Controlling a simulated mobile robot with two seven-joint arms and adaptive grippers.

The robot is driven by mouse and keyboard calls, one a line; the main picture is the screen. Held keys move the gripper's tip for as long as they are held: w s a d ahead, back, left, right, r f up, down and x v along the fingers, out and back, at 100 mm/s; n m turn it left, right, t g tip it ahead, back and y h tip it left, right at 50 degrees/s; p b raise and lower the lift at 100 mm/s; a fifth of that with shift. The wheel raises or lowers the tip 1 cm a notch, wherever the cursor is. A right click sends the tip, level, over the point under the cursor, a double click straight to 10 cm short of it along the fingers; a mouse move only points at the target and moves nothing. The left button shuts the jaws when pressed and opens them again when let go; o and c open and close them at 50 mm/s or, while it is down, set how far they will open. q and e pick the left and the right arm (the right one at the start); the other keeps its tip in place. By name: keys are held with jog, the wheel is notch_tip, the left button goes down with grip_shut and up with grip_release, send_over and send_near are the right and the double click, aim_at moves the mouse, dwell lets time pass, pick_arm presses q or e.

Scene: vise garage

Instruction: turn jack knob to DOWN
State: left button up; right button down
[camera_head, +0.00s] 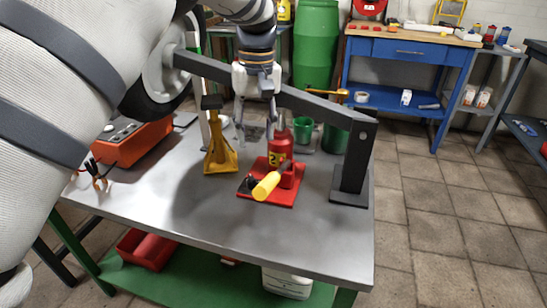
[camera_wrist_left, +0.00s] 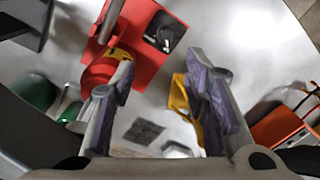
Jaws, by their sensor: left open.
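The red jack (camera_head: 280,150) stands upright on its red base plate (camera_head: 283,198) on the grey metal table. Its yellow-gripped handle (camera_head: 267,186) sticks out toward the front. The black jack knob (camera_head: 251,183) sits on the left part of the plate, and in the left wrist view it is a dark round knob on a black panel (camera_wrist_left: 164,32). Its marks are too small to read. My left gripper (camera_head: 258,120) is open and empty above and behind the jack. In the left wrist view, its fingers (camera_wrist_left: 160,68) are apart, with the knob beyond them. My right gripper is not in view.
A dark beam on a post (camera_head: 352,165) spans over the jack. A yellow jack stand (camera_head: 220,153) stands to its left, and an orange box (camera_head: 135,140) lies farther left. Green cups (camera_head: 303,130) stand behind the jack. The table's front is clear.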

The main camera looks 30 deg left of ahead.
aim_at(253, 177)
pick_arm(q)
jog(key=f, duration=0.4)
jog(key=s+f, duration=0.1)
jog(key=f, duration=0.6)
jog(key=shift+s+a+f, duration=0.25)
jog(key=shift+s+f, duration=0.05)
jog(key=shift+f, duration=0.05)
grip_shut()
